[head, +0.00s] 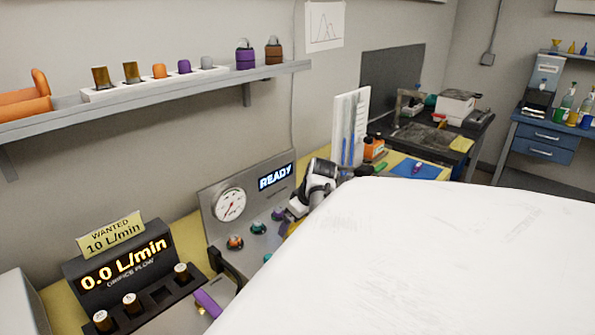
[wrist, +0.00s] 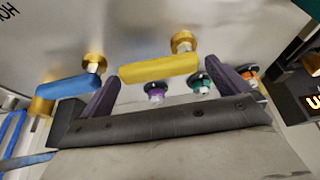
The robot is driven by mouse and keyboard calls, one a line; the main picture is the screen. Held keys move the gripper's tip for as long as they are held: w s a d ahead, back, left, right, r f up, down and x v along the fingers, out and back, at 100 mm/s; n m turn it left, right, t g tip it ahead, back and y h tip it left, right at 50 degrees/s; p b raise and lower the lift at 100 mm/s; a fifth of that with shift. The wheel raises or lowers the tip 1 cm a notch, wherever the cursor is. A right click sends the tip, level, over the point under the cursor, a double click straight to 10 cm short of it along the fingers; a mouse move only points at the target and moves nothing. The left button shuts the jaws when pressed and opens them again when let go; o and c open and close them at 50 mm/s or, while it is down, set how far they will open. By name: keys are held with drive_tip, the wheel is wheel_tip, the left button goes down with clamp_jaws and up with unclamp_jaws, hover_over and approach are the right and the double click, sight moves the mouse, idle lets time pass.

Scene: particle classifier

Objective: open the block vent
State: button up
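In the wrist view, a yellow lever (wrist: 158,69) on a brass stem lies across the grey surface. A blue lever (wrist: 68,86) on a similar stem is to its left. My gripper (wrist: 161,72) is open, its two purple fingers wide apart. The yellow lever appears between the fingertips, without a clear grip on it; contact cannot be told. The blue lever is outside the left finger. No readable label shows which lever is the block vent.
A grey panel (head: 218,196) carries a dial and a READY display. Purple, green and orange fittings sit close behind my gripper. The flow display (head: 122,265) reads 0.0 L/min, under a note wanting 10 L/min. A rack (head: 160,300) holds brown-and-white plugs.

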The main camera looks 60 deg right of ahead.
drive_tip(key=b+v, duration=0.3)
drive_tip(key=v, duration=1.1)
drive_tip(key=shift+b, duration=0.3)
drive_tip(key=shift+f, duration=0.1)
